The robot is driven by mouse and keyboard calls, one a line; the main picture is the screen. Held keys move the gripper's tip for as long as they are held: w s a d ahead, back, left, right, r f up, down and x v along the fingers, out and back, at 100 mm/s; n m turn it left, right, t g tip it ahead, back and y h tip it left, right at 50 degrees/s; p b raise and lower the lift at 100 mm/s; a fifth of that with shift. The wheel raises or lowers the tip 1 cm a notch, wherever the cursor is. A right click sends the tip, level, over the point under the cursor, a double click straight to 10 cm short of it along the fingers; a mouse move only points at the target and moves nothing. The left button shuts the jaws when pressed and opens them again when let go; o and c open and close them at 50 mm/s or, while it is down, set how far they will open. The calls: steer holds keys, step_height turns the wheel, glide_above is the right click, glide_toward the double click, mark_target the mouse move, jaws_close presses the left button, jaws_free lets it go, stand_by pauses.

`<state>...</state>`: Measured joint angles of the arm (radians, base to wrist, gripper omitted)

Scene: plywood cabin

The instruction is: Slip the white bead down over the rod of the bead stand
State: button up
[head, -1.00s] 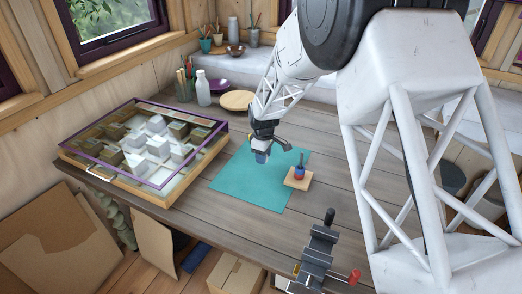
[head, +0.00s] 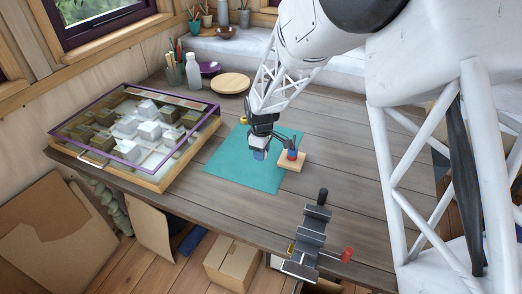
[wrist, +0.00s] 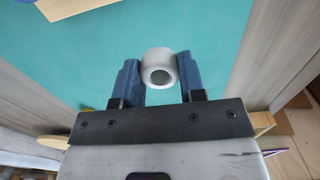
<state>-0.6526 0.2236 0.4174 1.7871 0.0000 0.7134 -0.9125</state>
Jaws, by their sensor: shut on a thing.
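The white bead (wrist: 158,68) is gripped between the two blue fingertips of my gripper (wrist: 160,82), its hole facing the wrist camera. In the head view my gripper (head: 259,154) is over the teal mat, just left of the bead stand, and the bead is hard to make out there. The bead stand (head: 292,163) has a wooden base and a short upright rod with red and blue on it (head: 292,154). A wooden edge at the top left of the wrist view (wrist: 66,8) looks like its base. The bead is apart from the stand.
A yellow bead (head: 243,120) lies at the mat's far edge. A purple-framed glass case (head: 140,167) stands at the left. A vise (head: 308,240) is at the table's front edge. The teal mat (head: 232,177) is clear in front of my gripper.

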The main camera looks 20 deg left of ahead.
stand_by(0.5)
steer(key=w+d+r, duration=0.2)
steer(key=d+r, duration=0.1)
steer(key=r, duration=0.1)
steer(key=w+d+r, duration=0.2)
steer(key=d+r, duration=0.1)
steer(key=r, duration=0.2)
steer(key=w+d+r, duration=0.2)
steer(key=d+r, duration=0.1)
steer(key=r, duration=0.2)
steer(key=shift+w+d, duration=0.3)
steer(key=shift+w, duration=0.1)
steer(key=shift+f, duration=0.25)
steer(key=shift+f, duration=3.55)
steer(key=shift+f, duration=0.1)
steer(key=o, duration=1)
